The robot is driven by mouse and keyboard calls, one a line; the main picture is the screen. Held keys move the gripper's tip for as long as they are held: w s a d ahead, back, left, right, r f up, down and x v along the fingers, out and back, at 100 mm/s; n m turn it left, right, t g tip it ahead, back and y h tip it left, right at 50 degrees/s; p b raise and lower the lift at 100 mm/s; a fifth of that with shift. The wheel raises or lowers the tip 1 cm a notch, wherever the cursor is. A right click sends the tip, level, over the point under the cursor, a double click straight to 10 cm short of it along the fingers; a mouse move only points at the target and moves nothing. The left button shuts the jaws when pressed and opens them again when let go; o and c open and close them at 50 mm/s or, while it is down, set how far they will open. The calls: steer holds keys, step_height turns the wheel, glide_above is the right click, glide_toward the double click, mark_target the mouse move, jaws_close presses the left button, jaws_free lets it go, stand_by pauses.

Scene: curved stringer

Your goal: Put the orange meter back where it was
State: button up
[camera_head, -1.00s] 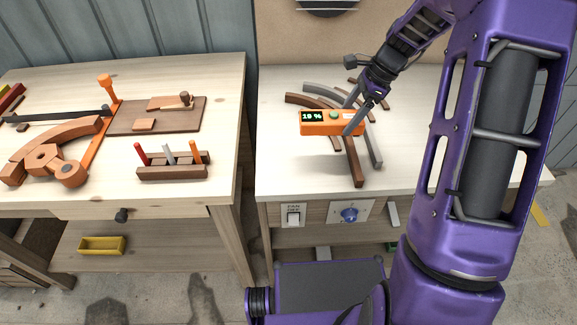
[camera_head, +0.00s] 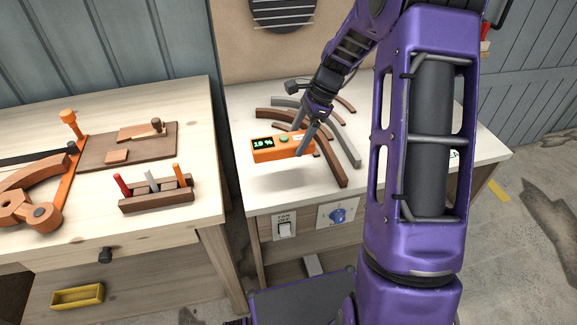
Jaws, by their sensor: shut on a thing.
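The fingers hide part of the meter's right end. How high it is above the bench top is hard to tell.
Several curved brown and grey strips (camera_head: 340,138) lie on the bench behind and right of the meter. The left bench holds a tool rack (camera_head: 157,199). A gap separates the benches.

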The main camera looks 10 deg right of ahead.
steer(key=shift+f+b, duration=0.35)
steer(key=shift+f, duration=3.25)
steer(key=shift+f, duration=0.2)
steer(key=o, duration=1.2)
steer(key=shift+o, duration=0.2)
steer(key=shift+r, duration=0.1)
steer(key=p+v, duration=0.1)
steer(key=v, duration=1.1)
steer(key=shift+r, duration=0.1)
